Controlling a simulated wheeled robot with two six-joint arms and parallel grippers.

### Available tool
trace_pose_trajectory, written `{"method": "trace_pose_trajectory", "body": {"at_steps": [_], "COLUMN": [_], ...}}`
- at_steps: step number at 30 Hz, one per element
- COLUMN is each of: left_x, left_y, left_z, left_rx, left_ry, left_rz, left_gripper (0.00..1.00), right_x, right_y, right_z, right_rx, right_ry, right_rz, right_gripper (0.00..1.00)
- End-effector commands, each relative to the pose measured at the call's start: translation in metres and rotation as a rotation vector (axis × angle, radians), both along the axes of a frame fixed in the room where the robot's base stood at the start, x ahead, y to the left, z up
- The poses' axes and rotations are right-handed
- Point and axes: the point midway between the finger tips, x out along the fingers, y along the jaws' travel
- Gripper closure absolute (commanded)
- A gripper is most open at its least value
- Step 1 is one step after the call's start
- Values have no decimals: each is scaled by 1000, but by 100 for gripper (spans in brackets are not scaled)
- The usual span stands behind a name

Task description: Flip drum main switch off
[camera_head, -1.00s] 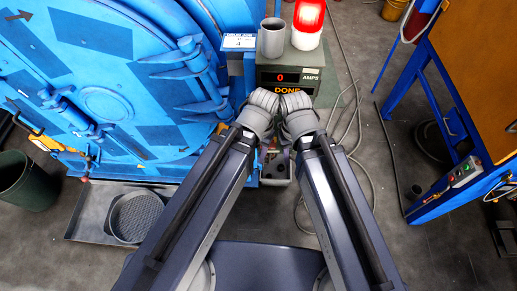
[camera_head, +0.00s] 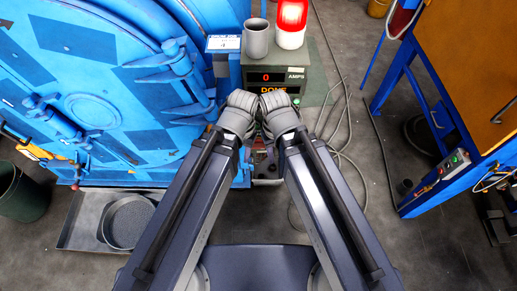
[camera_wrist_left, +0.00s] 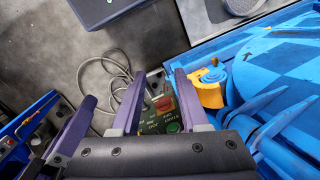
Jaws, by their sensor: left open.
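A dark control box with a red switch-like part (camera_wrist_left: 164,103) and a green button (camera_wrist_left: 172,127) shows in the left wrist view. Its small lettering is too blurred to read, so I cannot confirm which control is the drum main switch. My left gripper (camera_wrist_left: 159,76) is open, its two purple fingers on either side of the box in that view. I cannot tell whether they touch it. In the head view both wrists are side by side in front of the console, and the fingers of my left gripper (camera_head: 247,140) are mostly hidden. My right gripper's fingers are hidden there too.
A console with a red display (camera_head: 266,77), a grey cup (camera_head: 257,40) and a lit red beacon (camera_head: 292,24) stand ahead. The blue drum door (camera_head: 92,108) is on the left. A blue frame with a button box (camera_head: 453,163) is on the right. Cables lie on the floor.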

Motion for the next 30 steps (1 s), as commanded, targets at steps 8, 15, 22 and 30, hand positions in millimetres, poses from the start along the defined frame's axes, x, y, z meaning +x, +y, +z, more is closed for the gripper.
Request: {"method": "trace_pose_trajectory", "body": {"at_steps": [8, 15, 22, 30], "left_x": [64, 133, 162, 164], "left_y": [-16, -30, -36, -36], "left_z": [-48, -84, -94, -93], "left_rx": [-43, -111, -148, -151], "left_ry": [-119, -258, -321, -327], "left_rz": [109, 245, 306, 313], "left_gripper": [88, 100, 100, 100], "right_x": [0, 0, 0, 0], "right_y": [0, 0, 0, 0], "right_z": [-48, -88, -102, -101], "right_rx": [0, 0, 0, 0], "right_ry": [0, 0, 0, 0], "right_rz": [0, 1, 1, 1], "right_gripper": [54, 54, 54, 54]}}
